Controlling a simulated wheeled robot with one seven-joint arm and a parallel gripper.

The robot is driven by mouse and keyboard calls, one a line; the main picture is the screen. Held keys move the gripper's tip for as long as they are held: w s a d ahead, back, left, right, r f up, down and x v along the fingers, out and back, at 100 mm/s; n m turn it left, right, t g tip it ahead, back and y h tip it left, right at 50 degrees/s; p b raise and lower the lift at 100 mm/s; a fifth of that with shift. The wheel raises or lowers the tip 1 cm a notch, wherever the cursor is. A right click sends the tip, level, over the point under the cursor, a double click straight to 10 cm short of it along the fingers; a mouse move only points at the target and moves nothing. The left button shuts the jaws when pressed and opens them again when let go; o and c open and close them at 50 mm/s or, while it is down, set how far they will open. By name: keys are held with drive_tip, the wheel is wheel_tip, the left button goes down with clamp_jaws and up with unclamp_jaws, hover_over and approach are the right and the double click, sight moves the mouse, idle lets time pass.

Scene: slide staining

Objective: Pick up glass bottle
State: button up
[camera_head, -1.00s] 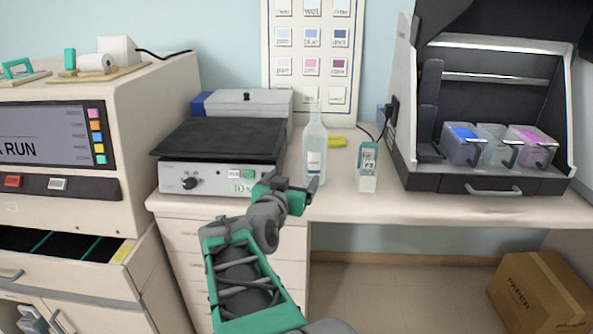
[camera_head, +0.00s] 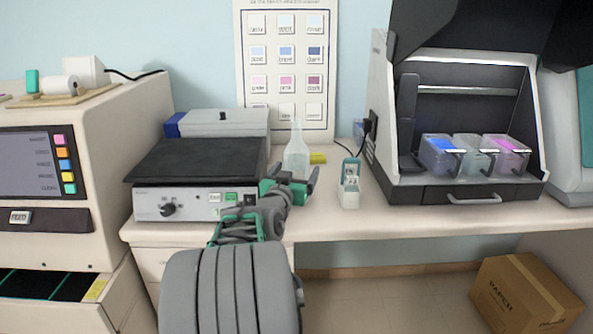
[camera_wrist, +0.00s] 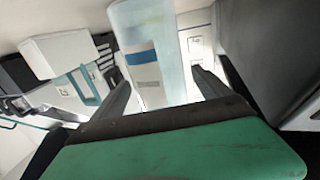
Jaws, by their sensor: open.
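The glass bottle (camera_head: 296,158) stands upright on the bench, clear and pale with a narrow neck. My gripper (camera_head: 291,178) is right in front of it and hides its lower part in the head view. In the wrist view the bottle (camera_wrist: 152,60), with a blue-banded label, stands between my two open fingers (camera_wrist: 163,88). A gap shows at the fingers, and I cannot tell whether either one touches the glass.
A black-topped device (camera_head: 200,165) stands close on the left. A small white-and-green box (camera_head: 349,188) stands close on the right, with a yellow item (camera_head: 318,158) behind. A dark staining cabinet (camera_head: 455,190) with coloured jars is farther right.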

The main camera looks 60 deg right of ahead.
drive_tip(key=shift+w+d+r, duration=0.1)
drive_tip(key=shift+d, duration=0.55)
drive_tip(key=shift+c, duration=0.2)
clamp_jaws()
drive_tip(key=shift+r, duration=0.2)
idle(0.3)
